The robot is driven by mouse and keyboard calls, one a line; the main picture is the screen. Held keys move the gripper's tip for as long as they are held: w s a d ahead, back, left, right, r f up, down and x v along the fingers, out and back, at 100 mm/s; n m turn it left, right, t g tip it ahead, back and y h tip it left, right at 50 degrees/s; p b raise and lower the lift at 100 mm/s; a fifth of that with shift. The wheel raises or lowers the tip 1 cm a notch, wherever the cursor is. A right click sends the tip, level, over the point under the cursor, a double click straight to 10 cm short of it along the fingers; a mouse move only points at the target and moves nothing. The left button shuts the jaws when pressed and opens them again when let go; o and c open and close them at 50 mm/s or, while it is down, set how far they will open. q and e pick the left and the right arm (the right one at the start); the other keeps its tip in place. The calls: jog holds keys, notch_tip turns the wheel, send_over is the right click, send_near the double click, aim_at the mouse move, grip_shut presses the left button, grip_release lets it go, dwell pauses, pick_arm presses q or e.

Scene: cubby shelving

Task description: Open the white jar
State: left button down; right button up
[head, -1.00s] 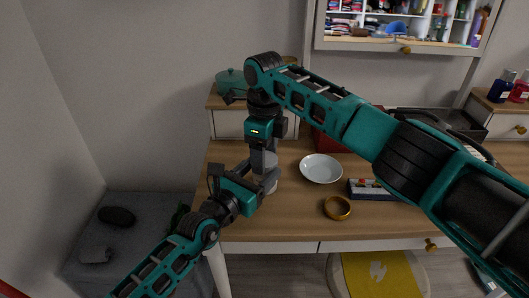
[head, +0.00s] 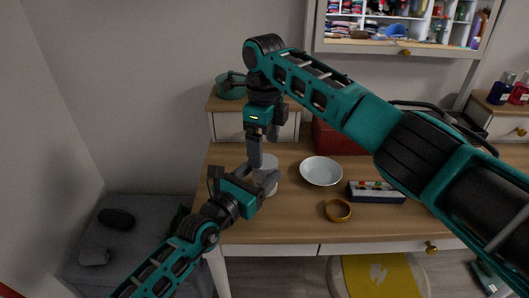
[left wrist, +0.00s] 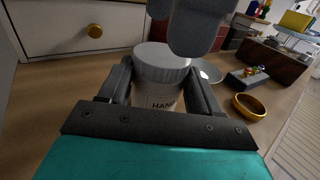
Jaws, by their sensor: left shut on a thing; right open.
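The white jar (head: 268,163) stands upright on the wooden desk, near its left side, partly hidden by both grippers. In the left wrist view the jar body (left wrist: 158,94) carries a dark label reading "HAND", and its pale ribbed lid (left wrist: 162,55) sits on top. My left gripper (head: 268,184) is shut on the jar body, with a finger on each side in the left wrist view (left wrist: 160,88). My right gripper (head: 262,150) points down over the jar, open. Its grey fingers (left wrist: 195,30) show just above and beside the lid; I cannot tell whether they touch it.
A white plate (head: 321,171), a gold ring-shaped bowl (head: 338,210) and a dark box with colored pieces (head: 376,191) are right of the jar. A small drawer unit (head: 228,127) with a teal pot (head: 230,86) stands behind. The front desk strip is clear.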

aim_at(265, 161)
jog(key=shift+r, duration=2)
jog(key=shift+c, duration=0.3)
jog(key=shift+f, duration=3.85)
jog(key=shift+c, duration=0.4)
jog(key=c, duration=1)
jog(key=o, duration=1.1)
jog(key=shift+o, duration=0.2)
jog(key=shift+r, duration=0.1)
jog(key=shift+r, duration=2.2)
pick_arm(q)
jog(key=shift+c, duration=0.7)
grip_release()
jog(key=shift+s, duration=0.1)
